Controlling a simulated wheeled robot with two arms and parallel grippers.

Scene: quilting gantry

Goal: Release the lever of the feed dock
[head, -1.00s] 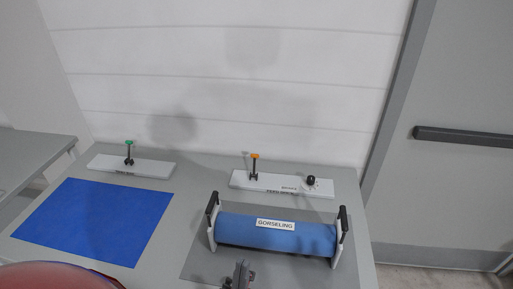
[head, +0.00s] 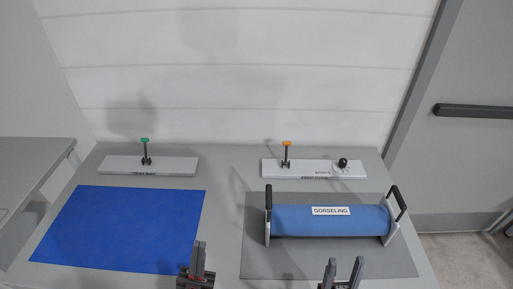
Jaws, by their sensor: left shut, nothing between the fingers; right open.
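The feed dock (head: 313,169) is a white plate at the back right of the table, with a small dark label on its front. Its lever (head: 286,153) is a dark post with an orange top, standing upright near the plate's left end. A black knob (head: 343,162) sits near the right end. My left gripper (head: 198,257) is shut and empty at the bottom, in front of the blue sheet's right edge. My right gripper (head: 342,270) is open and empty at the bottom, in front of the blue roll. Both are well apart from the lever.
A blue roll (head: 290,220) labelled GORSELING lies between white end holders with dark handles on a grey mat (head: 262,263). A blue sheet (head: 120,228) lies at left. Behind it, another white plate (head: 118,164) bears a green-topped lever (head: 145,150). A white wall closes the back.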

